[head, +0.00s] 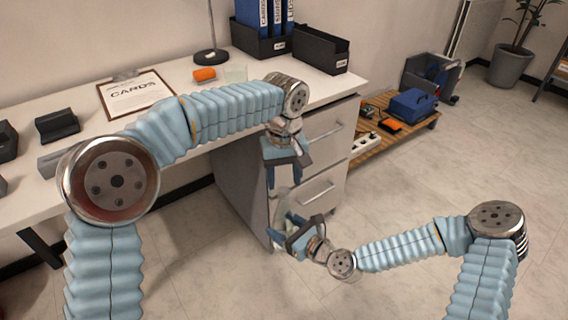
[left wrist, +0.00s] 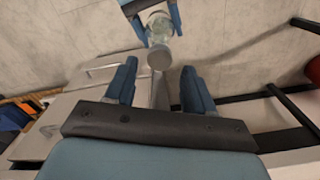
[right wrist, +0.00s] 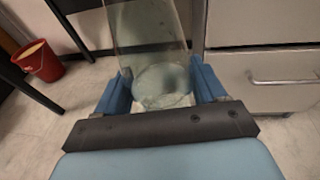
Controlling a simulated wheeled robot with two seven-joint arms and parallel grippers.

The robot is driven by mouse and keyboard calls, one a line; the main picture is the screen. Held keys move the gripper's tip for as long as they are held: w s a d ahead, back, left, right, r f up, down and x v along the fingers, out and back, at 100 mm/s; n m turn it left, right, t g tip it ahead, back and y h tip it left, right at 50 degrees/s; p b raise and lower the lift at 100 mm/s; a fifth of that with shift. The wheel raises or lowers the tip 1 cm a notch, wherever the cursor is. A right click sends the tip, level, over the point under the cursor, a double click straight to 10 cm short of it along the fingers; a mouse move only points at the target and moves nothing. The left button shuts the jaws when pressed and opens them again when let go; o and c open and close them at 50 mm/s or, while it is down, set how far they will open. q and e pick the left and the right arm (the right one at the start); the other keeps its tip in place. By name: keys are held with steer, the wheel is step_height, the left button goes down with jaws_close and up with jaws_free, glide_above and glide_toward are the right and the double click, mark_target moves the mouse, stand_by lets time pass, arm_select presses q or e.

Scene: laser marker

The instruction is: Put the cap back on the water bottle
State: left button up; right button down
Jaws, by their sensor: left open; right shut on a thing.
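The clear water bottle (head: 282,208) is upright in my right gripper (head: 287,228), in front of the drawer unit. In the right wrist view the bottle (right wrist: 150,30) stands between the two fingers, its top cut off by the frame. My left gripper (head: 286,180) points down above the bottle, open. In the left wrist view a round grey disc (left wrist: 159,57) is at the near end of the bottle (left wrist: 159,26), ahead of my left fingers and apart from them. It looks like the cap; I cannot tell whether it is seated.
The white desk (head: 75,160) with its drawer unit (head: 235,195) stands close behind both grippers. An orange cylinder (head: 204,74), a clipboard (head: 138,95) and a lamp (head: 211,57) are on the desk. A low wooden rack (head: 372,145) is to the right. The floor in front is clear.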

mark_target(284, 190)
arm_select(q)
steer(key=shift+f, duration=1.6)
jaws_close()
steer(key=m, duration=1.4)
steer(key=shift+m, duration=0.4)
steer(key=shift+o, duration=0.7)
jaws_free()
